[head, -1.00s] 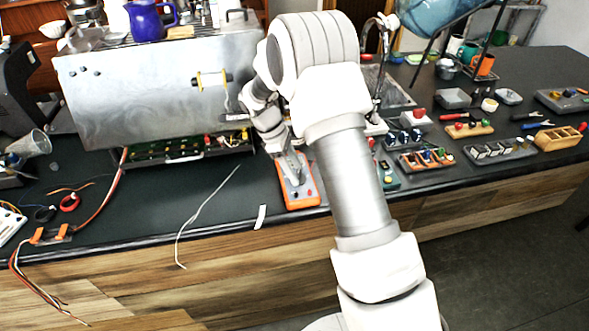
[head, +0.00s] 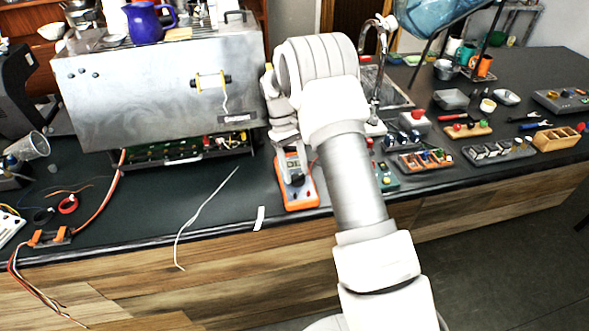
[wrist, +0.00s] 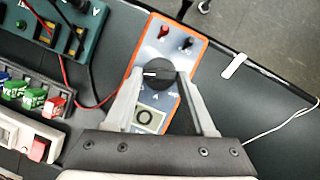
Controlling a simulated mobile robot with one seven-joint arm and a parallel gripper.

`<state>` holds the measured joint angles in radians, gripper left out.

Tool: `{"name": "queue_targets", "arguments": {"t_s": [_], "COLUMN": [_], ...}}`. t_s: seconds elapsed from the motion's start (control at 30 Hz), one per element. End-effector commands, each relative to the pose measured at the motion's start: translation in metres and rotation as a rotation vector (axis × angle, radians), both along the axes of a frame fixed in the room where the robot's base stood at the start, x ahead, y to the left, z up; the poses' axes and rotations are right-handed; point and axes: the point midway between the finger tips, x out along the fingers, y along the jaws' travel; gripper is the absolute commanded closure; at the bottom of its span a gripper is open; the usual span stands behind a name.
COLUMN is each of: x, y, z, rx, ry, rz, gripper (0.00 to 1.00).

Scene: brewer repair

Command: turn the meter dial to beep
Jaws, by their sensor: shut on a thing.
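The orange-rimmed grey meter (head: 300,200) lies on the dark counter near its front edge. In the wrist view, the meter (wrist: 168,52) shows a round black dial (wrist: 158,76) with a white pointer mark toward the left. My gripper (wrist: 160,77) is closed around the dial, one finger on each side. A small display (wrist: 147,118) with a round dark symbol shows between the fingers. Red and black plugs sit at the meter's far end in the wrist view. In the head view, my gripper (head: 294,178) is over the meter and partly hides it.
A steel brewer (head: 150,90) with exposed green boards stands left of the meter. A green device (wrist: 75,35) and trays of small parts lie beside it. A red lead (wrist: 70,80) runs near the meter. A white strip (head: 259,218) and loose wire lie on the counter's front edge.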

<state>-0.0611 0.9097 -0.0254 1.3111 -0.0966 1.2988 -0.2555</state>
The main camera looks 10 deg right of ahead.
Motion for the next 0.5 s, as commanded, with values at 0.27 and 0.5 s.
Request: {"name": "queue_targets", "arguments": {"t_s": [0.27,0.5], "x": [0.0004,0.0005], "y": [-0.0009,-0.0008], "z": [0.0001,0.0001], "rx": [0.000,0.000], "ry": [-0.001,-0.001], "rz": [-0.077,-0.090], "gripper": [1.00,1.00]}}
